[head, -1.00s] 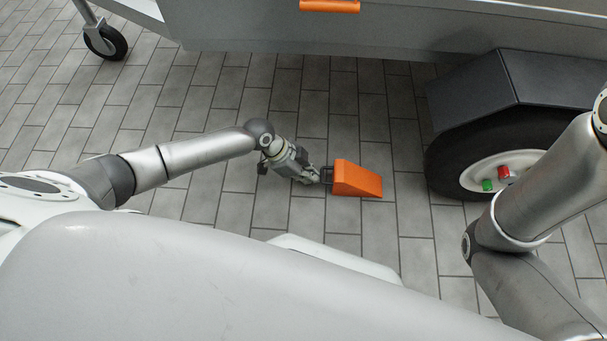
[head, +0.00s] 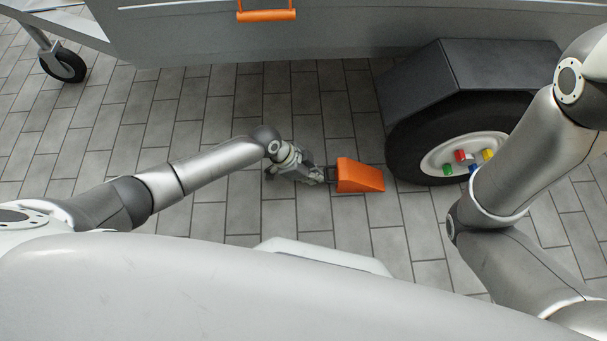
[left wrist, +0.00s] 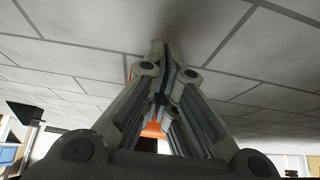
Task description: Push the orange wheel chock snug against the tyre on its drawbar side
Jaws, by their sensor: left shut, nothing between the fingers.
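The orange wheel chock (head: 359,176) lies on the paved floor in the head view, just left of the tyre (head: 402,143). Its thin end points right, and its tip is close to the tyre; I cannot tell whether they touch. In the left wrist view the shut fingers (left wrist: 165,75) hide most of the chock, and only slivers of orange (left wrist: 152,130) show. My right arm crosses the right side of the head view, and its gripper is out of frame.
The grey trailer body (head: 350,38) with an orange handle (head: 266,15) spans the top, and a dark fender (head: 470,68) covers the tyre. Coloured wheel nuts (head: 460,155) sit on the white hub. A small jockey wheel (head: 64,65) stands at upper left.

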